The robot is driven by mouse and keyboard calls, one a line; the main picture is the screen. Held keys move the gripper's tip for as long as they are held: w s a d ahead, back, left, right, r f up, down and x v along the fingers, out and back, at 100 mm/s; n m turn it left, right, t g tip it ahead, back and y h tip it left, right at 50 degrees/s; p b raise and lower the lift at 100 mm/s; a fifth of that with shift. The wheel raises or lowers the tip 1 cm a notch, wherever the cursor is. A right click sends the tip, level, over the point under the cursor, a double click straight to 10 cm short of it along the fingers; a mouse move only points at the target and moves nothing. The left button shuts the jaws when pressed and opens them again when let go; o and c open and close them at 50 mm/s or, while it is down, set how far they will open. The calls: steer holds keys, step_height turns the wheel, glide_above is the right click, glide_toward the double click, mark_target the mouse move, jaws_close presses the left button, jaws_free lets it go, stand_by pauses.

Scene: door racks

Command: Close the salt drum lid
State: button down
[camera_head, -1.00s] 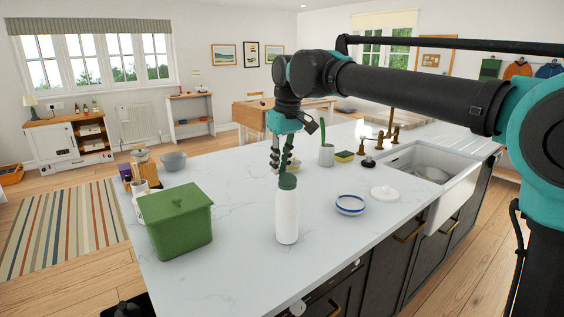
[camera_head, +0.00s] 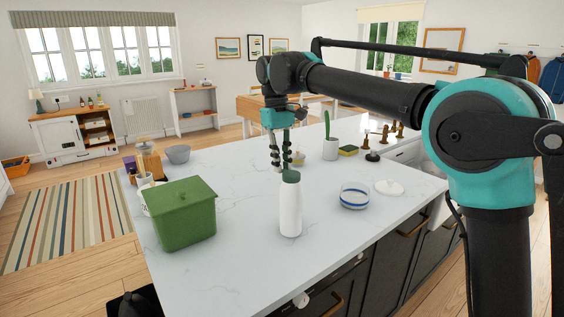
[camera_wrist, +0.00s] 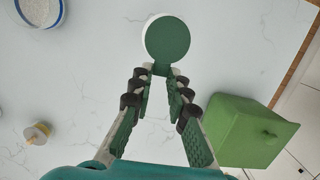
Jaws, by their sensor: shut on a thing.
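The salt drum (camera_head: 290,210) is a tall white cylinder standing upright on the island counter. Its round green lid (camera_head: 291,176) is at the top; in the wrist view the lid (camera_wrist: 168,39) covers most of the drum's mouth, with a white sliver at its left edge. A small green tab on the lid points toward my gripper. My gripper (camera_head: 279,168) is at the far side of the drum, fingers pointing down. In the wrist view my gripper (camera_wrist: 162,72) has its fingertips closed in on the tab. The exact lid tilt is hard to tell.
A green lidded box (camera_head: 183,215) stands left of the drum. A blue-striped bowl (camera_head: 354,196) and white lid (camera_head: 389,187) are to the right. A potted plant (camera_head: 330,148), sponge (camera_head: 348,150) and sink lie farther back. The counter around the drum is clear.

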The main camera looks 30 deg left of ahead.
steer(key=c, duration=1.4)
jaws_free()
steer(key=shift+c, duration=0.2)
steer(key=shift+r, duration=0.1)
step_height(320, 180, up, 12)
steer(key=a, duration=0.1)
steer(key=shift+w+a, duration=0.3)
steer(key=shift+w, duration=0.1)
steer(key=shift+f, duration=0.2)
